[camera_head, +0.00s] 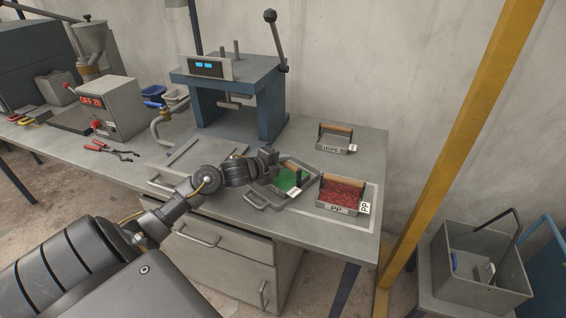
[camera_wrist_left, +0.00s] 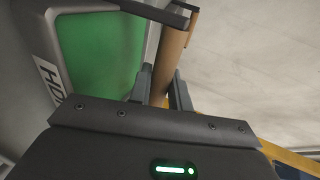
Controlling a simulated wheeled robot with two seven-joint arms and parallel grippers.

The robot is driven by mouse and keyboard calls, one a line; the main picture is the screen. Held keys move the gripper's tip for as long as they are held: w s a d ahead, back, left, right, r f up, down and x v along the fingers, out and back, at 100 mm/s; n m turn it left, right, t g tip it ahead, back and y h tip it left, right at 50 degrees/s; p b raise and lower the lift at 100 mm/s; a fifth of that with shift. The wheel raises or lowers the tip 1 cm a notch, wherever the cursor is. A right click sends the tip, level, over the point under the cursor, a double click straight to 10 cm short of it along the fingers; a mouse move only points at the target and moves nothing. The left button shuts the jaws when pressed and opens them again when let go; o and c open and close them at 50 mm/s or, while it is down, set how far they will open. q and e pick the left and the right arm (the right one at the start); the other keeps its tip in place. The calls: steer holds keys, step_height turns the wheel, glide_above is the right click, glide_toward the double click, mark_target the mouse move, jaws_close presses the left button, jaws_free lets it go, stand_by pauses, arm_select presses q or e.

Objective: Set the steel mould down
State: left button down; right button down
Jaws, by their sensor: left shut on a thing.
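My left gripper (camera_head: 268,160) is shut on the wooden handle (camera_wrist_left: 177,50) of a grey bin (camera_wrist_left: 45,60) with green contents (camera_wrist_left: 100,55); its label starts with HD. In the head view the green contents (camera_head: 287,179) show just right of the gripper. A grey metal tray with a loop handle (camera_head: 256,201) surrounds or lies under this bin; I cannot tell if they touch. Another loop handle (camera_head: 158,184) shows at the left, on a flat metal piece (camera_head: 180,152). I cannot tell surely which piece is the steel mould. My right gripper is not in view.
A red-filled PP bin (camera_head: 341,194) stands to the right, and an HDPE bin (camera_head: 335,140) behind it. A blue press (camera_head: 238,90) rises at the back. Pliers (camera_head: 111,150) and a control box (camera_head: 107,107) are at the left. A yellow post (camera_head: 455,150) stands beyond the bench's right edge.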

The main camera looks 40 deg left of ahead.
arm_select(q)
steer(key=shift+f+b, duration=0.4)
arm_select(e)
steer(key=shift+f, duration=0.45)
arm_select(q)
steer(key=c, duration=1.2)
jaws_free()
steer(key=shift+c, duration=0.2)
steer(key=shift+o, duration=0.2)
steer(key=shift+f, duration=0.2)
steer(key=d+v, duration=0.1)
steer(key=v, duration=1)
steer(key=shift+a+b, duration=0.3)
steer(key=shift+a, duration=0.2)
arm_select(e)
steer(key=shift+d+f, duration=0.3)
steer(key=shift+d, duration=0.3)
arm_select(q)
steer(key=shift+r, duration=0.1)
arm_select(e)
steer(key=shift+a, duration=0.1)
